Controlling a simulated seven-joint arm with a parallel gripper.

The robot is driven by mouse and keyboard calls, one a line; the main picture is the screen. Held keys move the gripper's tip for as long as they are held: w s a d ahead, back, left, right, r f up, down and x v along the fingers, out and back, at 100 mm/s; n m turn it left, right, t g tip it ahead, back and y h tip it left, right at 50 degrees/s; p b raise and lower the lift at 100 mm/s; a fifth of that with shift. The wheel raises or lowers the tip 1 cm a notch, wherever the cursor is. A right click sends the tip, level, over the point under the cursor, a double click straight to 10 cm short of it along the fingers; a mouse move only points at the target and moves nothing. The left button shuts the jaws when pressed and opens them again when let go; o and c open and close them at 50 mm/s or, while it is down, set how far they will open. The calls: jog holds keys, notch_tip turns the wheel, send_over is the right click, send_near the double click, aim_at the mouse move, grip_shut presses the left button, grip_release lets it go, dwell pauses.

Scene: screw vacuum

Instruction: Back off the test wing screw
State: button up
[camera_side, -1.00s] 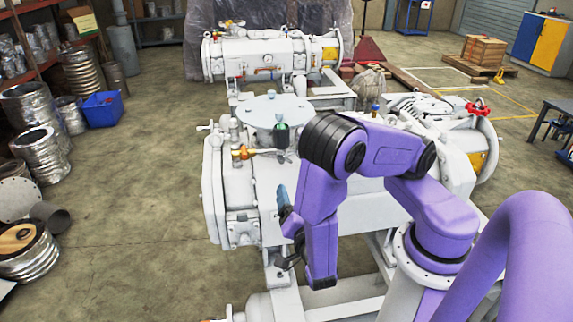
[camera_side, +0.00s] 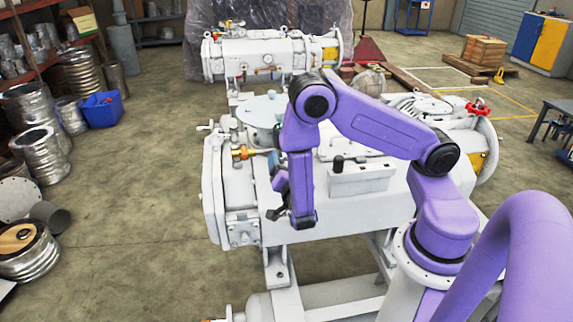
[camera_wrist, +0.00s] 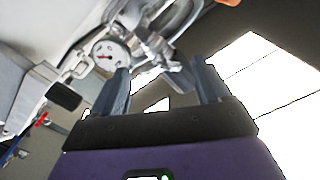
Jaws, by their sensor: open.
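In the wrist view my gripper (camera_wrist: 163,86) has its two grey fingers apart with nothing held between them. A grey metal fitting (camera_wrist: 178,72) shows beyond the gap between the fingers; I cannot tell whether it is the test wing screw or whether anything touches it. I cannot make out the wing screw in the side view.
A round gauge (camera_wrist: 108,55) and a red handle (camera_wrist: 41,121) show in the wrist view. A second pump (camera_side: 265,57) stands behind.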

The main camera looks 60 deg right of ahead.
jog(key=shift+c, duration=0.3)
jog(key=c, duration=1)
